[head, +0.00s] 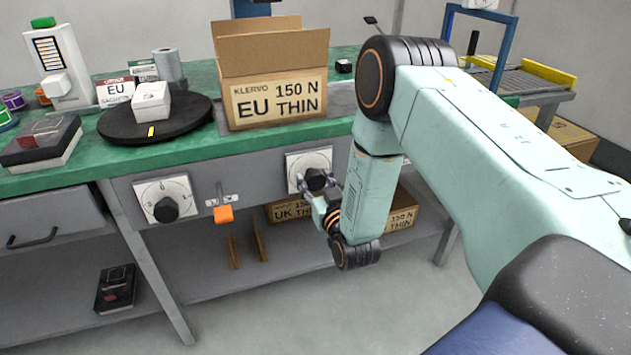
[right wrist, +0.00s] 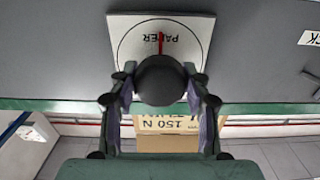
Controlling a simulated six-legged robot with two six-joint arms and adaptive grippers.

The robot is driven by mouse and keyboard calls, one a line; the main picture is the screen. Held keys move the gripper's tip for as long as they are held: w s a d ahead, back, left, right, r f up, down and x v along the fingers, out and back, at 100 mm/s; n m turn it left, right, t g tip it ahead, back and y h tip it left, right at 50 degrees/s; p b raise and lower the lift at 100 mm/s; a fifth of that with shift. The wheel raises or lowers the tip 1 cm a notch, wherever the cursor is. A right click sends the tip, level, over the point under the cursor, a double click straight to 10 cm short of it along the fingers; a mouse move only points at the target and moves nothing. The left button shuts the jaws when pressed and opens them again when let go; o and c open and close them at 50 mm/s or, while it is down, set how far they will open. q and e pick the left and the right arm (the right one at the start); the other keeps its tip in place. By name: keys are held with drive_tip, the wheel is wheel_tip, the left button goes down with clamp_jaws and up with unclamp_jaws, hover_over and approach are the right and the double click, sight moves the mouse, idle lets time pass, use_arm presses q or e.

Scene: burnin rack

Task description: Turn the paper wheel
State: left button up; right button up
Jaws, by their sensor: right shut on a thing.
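The paper wheel is a dark round knob (right wrist: 160,80) on a white dial plate (right wrist: 190,35) marked PAPER, which looks upside down in the right wrist view. A red line on the dial shows beside the knob. In the head view the same plate (head: 302,159) is on the grey front panel below the green bench top. My right gripper (head: 322,188) is at the knob, with its fingers on either side, shut on it. The wrist partly hides the knob in the head view. My left gripper is not in view.
A similar dial with a black knob (head: 165,208) and an orange tag (head: 223,214) are to the left on the panel. A carton (head: 275,95) and a black turntable (head: 190,125) stand on the bench above. Cartons (head: 402,217) lie on the shelf below.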

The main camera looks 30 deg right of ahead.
drive_tip(key=shift+m, duration=0.3)
drive_tip(key=m, duration=0.3)
drive_tip(key=shift+m, duration=0.4)
drive_tip(key=m, duration=0.3)
drive_tip(key=shift+m+b, duration=0.3)
drive_tip(key=m, duration=0.3)
drive_tip(key=shift+f+m+b, duration=0.1)
drive_tip(key=shift+m+b, duration=0.2)
drive_tip(key=shift+b, duration=0.05)
drive_tip(key=shift+m+b, duration=0.5)
drive_tip(key=shift+m, duration=1.4)
drive_tip(key=o, duration=1.2)
drive_tip(key=shift+c, duration=0.2)
drive_tip(key=shift+s, duration=0.1)
